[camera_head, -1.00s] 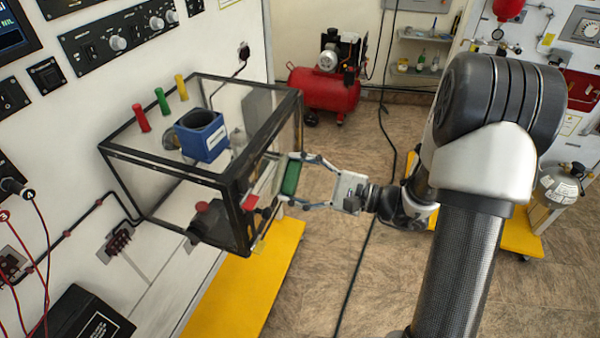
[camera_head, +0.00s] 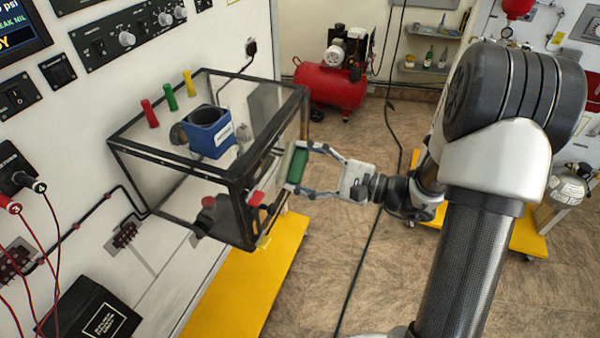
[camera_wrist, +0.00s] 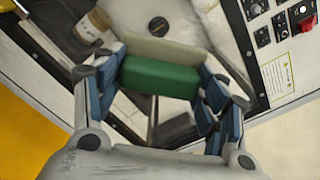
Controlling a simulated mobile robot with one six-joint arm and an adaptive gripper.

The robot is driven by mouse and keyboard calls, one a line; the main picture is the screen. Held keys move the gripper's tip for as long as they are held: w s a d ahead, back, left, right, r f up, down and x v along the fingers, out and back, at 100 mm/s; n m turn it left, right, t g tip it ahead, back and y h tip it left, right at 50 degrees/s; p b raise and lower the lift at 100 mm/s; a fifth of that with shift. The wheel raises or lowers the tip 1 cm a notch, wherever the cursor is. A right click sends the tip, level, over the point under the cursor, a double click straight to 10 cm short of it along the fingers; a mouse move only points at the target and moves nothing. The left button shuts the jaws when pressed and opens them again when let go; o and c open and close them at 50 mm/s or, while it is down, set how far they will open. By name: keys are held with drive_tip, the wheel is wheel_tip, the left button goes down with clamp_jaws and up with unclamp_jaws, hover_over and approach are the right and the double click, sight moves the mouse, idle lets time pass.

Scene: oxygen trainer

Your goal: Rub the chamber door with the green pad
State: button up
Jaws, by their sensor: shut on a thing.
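The transparent chamber with a black frame (camera_head: 238,178) stands out from the wall panel. Its door is the face on the right side, next to my gripper. My gripper (camera_head: 299,167) is shut on the green pad (camera_head: 298,166) in front of that door. In the wrist view the green pad (camera_wrist: 160,78) sits between the fingers (camera_wrist: 158,88), with a pale layer on its far side toward the door. The pad appears at or very near the door surface; I cannot tell if it touches. A red piece (camera_head: 257,198) sits at the door's near edge.
A yellow platform (camera_head: 245,280) lies below. A red compressor (camera_head: 330,85) stands behind. A black cable (camera_head: 362,260) crosses the floor.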

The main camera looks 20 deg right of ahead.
sight(300, 139)
drive_tip(key=shift+w+d+b, duration=0.2)
drive_tip(key=shift+w+d, duration=0.65)
drive_tip(key=shift+w, duration=0.35)
drive_tip(key=shift+w+d+b, duration=0.15)
drive_tip(key=shift+w+d, duration=0.65)
drive_tip(key=shift+w, duration=0.4)
drive_tip(key=shift+w+d+b, duration=0.2)
drive_tip(key=shift+w+d, duration=0.65)
drive_tip(key=shift+w, duration=0.35)
drive_tip(key=shift+s+a+b, duration=0.25)
drive_tip(key=shift+s+a, duration=0.85)
drive_tip(key=shift+s, duration=0.4)
drive_tip(key=shift+s+a+b, duration=0.25)
drive_tip(key=shift+s+a, duration=0.8)
drive_tip(key=shift+s, duration=0.45)
drive_tip(key=shift+s+a+b, duration=0.25)
drive_tip(key=shift+s+a, duration=0.85)
drive_tip(key=shift+s, duration=0.4)
drive_tip(key=shift+d, duration=0.1)
drive_tip(key=shift+v, duration=2.95)
drive_tip(key=shift+d, duration=0.1)
drive_tip(key=shift+v, duration=1.45)
